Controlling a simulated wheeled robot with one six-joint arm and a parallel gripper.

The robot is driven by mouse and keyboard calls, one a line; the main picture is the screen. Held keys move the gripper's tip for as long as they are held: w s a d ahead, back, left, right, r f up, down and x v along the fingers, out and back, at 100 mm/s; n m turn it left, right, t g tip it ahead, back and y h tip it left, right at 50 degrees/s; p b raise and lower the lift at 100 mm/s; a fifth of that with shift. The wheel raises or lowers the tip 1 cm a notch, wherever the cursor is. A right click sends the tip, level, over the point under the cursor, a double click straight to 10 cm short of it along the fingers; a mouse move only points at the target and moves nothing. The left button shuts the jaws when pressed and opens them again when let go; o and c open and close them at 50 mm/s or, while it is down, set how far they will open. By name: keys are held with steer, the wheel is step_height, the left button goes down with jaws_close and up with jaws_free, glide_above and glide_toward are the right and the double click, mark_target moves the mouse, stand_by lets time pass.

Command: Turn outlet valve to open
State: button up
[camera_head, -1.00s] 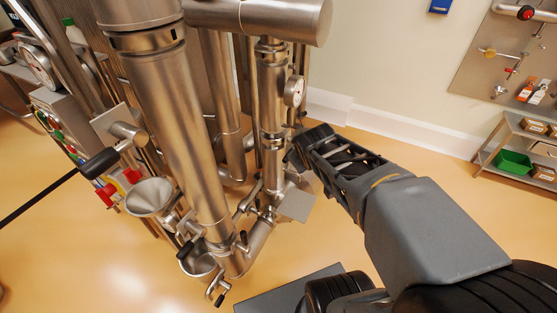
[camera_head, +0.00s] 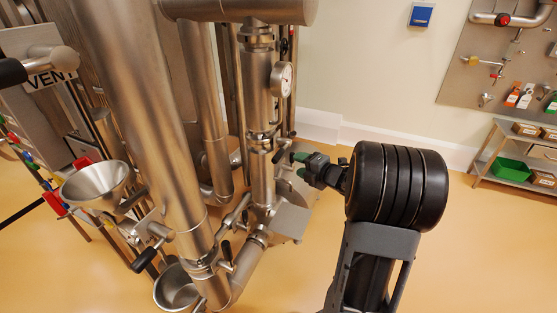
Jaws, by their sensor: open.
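Several black-handled valves show on the steel pipework, and I cannot tell by any label which is the outlet valve. One black handle (camera_head: 282,150) sits on the right vertical pipe, just left of my gripper. Another black handle (camera_head: 225,252) is at the foot of the large slanted pipe, and a third black handle (camera_head: 145,261) is beside the lower left funnel. My gripper (camera_head: 297,166) points left toward the right pipe. It is open, and nothing shows between its fingers. It looks close to the nearest handle, but I cannot tell the gap in depth.
A pressure gauge (camera_head: 282,80) is above my gripper on the same pipe. A steel funnel (camera_head: 98,187) and a VENT sign (camera_head: 50,80) are at left. A shelf with a green bin (camera_head: 509,170) stands at right. The floor between is clear.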

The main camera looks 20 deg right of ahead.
mark_target(278, 156)
steer(key=b+x, duration=0.1)
steer(key=x, duration=1)
steer(key=shift+w, duration=0.15)
jaws_close()
